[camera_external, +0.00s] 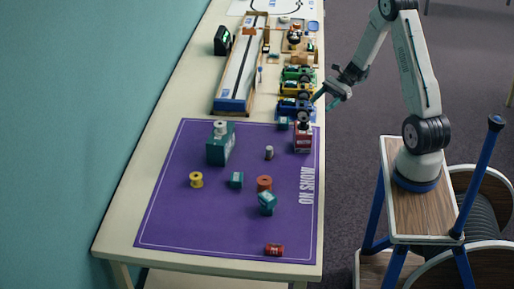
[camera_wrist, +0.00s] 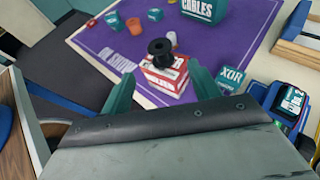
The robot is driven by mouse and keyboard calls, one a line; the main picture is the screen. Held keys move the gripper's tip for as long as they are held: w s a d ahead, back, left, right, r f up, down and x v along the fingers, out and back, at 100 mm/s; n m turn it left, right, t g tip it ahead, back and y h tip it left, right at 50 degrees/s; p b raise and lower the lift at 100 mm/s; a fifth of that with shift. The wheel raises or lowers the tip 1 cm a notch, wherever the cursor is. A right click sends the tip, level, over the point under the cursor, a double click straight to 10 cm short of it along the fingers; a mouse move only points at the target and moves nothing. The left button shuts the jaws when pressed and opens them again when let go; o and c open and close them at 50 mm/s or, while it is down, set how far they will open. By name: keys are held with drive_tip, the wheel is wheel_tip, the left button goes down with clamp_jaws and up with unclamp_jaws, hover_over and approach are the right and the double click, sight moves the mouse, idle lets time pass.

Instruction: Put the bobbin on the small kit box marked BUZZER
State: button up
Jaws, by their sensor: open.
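My gripper (camera_external: 322,101) is open and empty beyond the table's right edge. In the wrist view its teal fingers (camera_wrist: 163,75) frame a black bobbin (camera_wrist: 160,48), which stands on a red and white box (camera_wrist: 166,76), with visible distance between. The black bobbin (camera_external: 303,118) and red box (camera_external: 303,139) are at the mat's right edge in the external view. Small teal boxes lie at the mat's middle (camera_external: 236,180), front (camera_external: 267,203) and back edge (camera_external: 284,123); the one nearest my gripper reads XOR (camera_wrist: 231,80). I cannot read BUZZER on any box.
Toy cars (camera_external: 296,88) and a wooden track (camera_external: 240,75) stand behind.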

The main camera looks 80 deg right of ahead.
drive_tip(key=a+r+n+g+h, duration=0.1)
drive_tip(key=a+r+n+g, duration=0.4)
drive_tip(key=a, duration=0.4)
drive_tip(key=a+r+n+g, duration=0.3)
drive_tip(key=a+r+n, duration=0.4)
drive_tip(key=a, duration=0.3)
drive_tip(key=s+a+r+n+h, duration=0.3)
drive_tip(key=s+a+n+h, duration=0.1)
drive_tip(key=s+a+n, duration=0.2)
drive_tip(key=s+a+r+n+h, duration=0.4)
drive_tip(key=s+a+n, duration=0.2)
drive_tip(key=s+n, duration=0.2)
drive_tip(key=shift+s+n+h, duration=0.3)
drive_tip(key=shift+s+n, duration=0.1)
drive_tip(key=shift+n, duration=0.1)
